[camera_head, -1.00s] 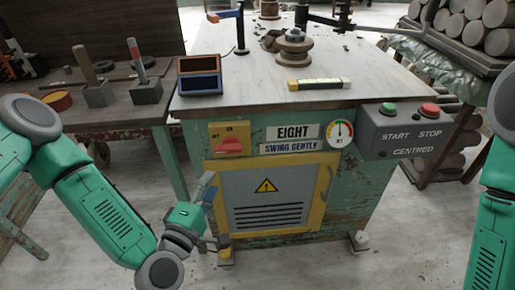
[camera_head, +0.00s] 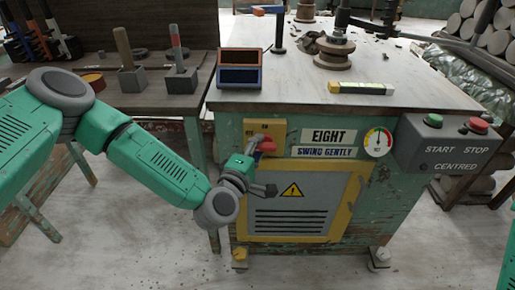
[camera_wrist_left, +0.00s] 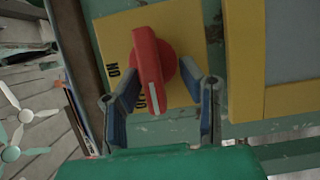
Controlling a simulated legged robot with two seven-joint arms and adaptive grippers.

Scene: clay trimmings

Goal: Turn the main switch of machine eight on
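The main switch is a red knob (camera_head: 267,145) on a yellow plate (camera_head: 279,128) at the upper left of the green machine's front (camera_head: 385,192), beside the sign EIGHT (camera_head: 328,136). In the left wrist view the knob (camera_wrist_left: 151,68) has a raised grip bar whose white line points to the OFF mark; the ON mark (camera_wrist_left: 112,70) is to its left. My left gripper (camera_head: 262,160) is in front of the switch. Its open fingers (camera_wrist_left: 162,78) stand either side of the bar's lower part, with gaps visible. My right gripper is out of view.
A grey START/STOP box (camera_head: 444,146) and a round gauge (camera_head: 378,142) are to the right. A yellow-framed panel with a warning sign (camera_head: 292,191) lies below the switch. A bench with tools (camera_head: 110,97) stands at left.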

